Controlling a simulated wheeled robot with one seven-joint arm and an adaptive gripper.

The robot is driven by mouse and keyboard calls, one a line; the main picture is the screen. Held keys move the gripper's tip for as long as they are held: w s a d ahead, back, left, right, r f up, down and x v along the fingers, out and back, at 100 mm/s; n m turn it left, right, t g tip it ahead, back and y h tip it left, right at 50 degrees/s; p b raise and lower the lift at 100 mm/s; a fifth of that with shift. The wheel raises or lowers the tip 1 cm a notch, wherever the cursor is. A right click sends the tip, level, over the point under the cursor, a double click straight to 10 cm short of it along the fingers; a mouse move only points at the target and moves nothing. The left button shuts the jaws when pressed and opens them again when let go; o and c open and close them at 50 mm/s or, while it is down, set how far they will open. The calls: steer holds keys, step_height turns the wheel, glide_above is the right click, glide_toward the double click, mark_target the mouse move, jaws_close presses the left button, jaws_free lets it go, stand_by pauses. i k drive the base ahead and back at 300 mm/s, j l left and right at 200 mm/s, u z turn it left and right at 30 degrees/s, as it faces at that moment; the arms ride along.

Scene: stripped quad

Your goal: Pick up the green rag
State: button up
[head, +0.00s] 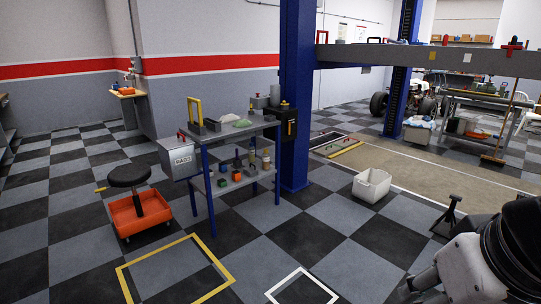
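A pale green cloth, which looks like the green rag (242,123), lies crumpled on the top of a blue-legged grey workbench (222,134) left of centre. A white cloth-like patch is beside it to the left. Part of my arm shows at the lower right corner, far from the bench. A dark end of it, perhaps my gripper (408,292), is cut by the frame, and its fingers cannot be made out.
A black-topped stool with an orange base (139,216) stands left of the bench. A blue post (297,95) rises just behind its right end. A white bin (371,186) and a black jack stand (448,215) are on the floor to the right.

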mark_target(242, 123)
steer(key=i, duration=5)
steer(key=i+u, duration=0.15)
steer(key=i, duration=0.25)
steer(key=i+l+u, duration=0.2)
steer(key=i, duration=0.2)
steer(key=j, duration=0.1)
